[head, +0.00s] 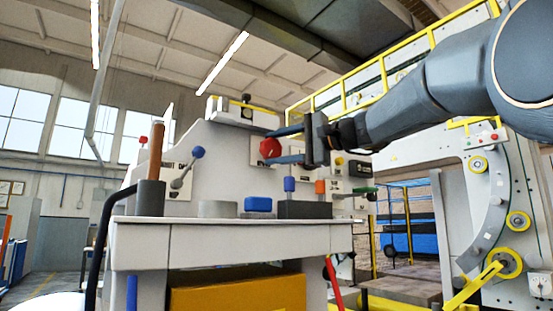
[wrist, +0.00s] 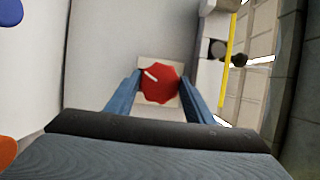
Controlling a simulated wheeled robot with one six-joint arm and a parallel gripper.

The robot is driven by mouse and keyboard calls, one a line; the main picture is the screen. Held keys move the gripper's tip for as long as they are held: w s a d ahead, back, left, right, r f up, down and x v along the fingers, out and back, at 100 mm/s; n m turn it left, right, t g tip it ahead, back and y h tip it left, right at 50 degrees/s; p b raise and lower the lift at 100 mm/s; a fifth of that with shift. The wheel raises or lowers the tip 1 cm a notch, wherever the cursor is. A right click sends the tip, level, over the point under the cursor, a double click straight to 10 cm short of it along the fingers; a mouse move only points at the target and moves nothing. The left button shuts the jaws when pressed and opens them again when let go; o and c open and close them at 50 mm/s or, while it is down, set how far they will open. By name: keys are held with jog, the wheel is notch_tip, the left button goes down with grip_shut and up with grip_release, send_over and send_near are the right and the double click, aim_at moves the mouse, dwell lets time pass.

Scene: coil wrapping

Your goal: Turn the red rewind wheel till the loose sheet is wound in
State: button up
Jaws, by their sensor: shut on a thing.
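The red rewind wheel (head: 270,148) is on the upright panel of the grey machine, seen from the side in the head view. In the wrist view the red wheel (wrist: 161,84) faces me, with a short white mark on its upper left and a pale plate behind it. My gripper (head: 277,146) reaches in from the right, and its two blue fingers lie above and below the wheel. In the wrist view the fingers (wrist: 160,92) are at the wheel's left and right sides, shut on it. I cannot make out the loose sheet.
A blue-knobbed lever (head: 197,152) stands left of the wheel. A yellow-railed machine frame (head: 480,170) stands at the right, near my arm.

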jog(key=m+t+b, duration=0.1)
jog(key=m+b, duration=0.1)
jog(key=m, duration=0.1)
jog(key=m+t+y+b, duration=0.1)
jog(key=m+b, duration=0.1)
jog(key=shift+f+m, duration=0.2)
jog(key=shift+m, duration=0.2)
jog(key=shift+b, duration=0.35)
jog(key=o, duration=1)
jog(key=shift+b+v, duration=0.75)
jog(key=shift+v, duration=3.1)
